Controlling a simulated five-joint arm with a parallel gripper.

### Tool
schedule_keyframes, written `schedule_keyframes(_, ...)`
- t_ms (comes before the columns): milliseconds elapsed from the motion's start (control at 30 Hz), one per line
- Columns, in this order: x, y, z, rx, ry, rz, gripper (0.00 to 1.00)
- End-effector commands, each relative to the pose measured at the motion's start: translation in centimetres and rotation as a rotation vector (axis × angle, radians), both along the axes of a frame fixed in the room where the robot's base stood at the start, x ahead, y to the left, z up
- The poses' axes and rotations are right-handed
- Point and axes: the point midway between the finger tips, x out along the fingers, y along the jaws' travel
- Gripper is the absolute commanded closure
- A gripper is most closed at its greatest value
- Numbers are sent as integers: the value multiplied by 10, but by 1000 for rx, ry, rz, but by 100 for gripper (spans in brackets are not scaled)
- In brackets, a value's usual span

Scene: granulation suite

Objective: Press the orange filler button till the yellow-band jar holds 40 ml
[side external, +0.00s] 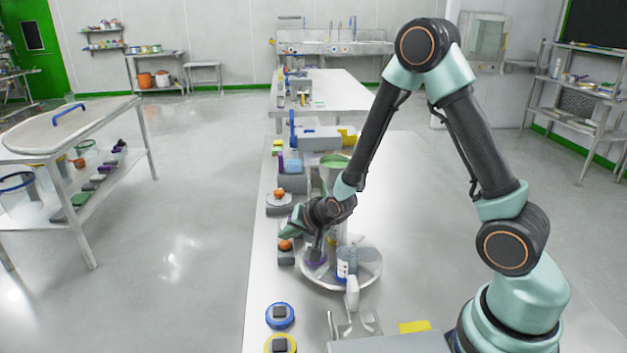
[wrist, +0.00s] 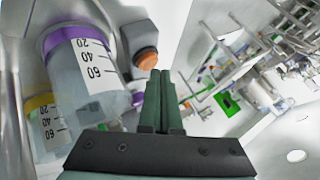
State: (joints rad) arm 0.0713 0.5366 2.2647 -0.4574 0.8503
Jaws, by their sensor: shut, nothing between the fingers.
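My gripper (wrist: 165,74) is shut, with nothing between its fingers. In the wrist view its tips are just beside the orange button (wrist: 147,59), which sits on a grey housing; I cannot tell whether they touch. In the side view the near orange button (side external: 285,244) is just below my gripper (side external: 288,227). The yellow-band jar (wrist: 46,122) is at the left edge of the wrist view, partly hidden by the purple-band jar (wrist: 84,62). Both are clear with printed scales reading 20, 40 and 60. I cannot make out a fill level in the yellow-band jar.
Another orange button (side external: 279,193) is farther back. Blue-ringed (side external: 270,320) and yellow-ringed (side external: 268,346) items lie in front. The bench's right side is fairly clear.

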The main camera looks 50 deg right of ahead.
Motion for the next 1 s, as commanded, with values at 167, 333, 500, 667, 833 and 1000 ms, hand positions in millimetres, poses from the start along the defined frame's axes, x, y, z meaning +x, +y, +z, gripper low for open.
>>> schedule_keyframes(167,0,0,-2,0,0,0,100)
schedule_keyframes(333,0,0,-3,0,0,0,100)
schedule_keyframes(500,0,0,-6,0,0,0,100)
schedule_keyframes(667,0,0,-7,1,1,1,100)
schedule_keyframes(833,0,0,-9,0,1,0,100)
schedule_keyframes(1000,0,0,-10,0,1,0,100)
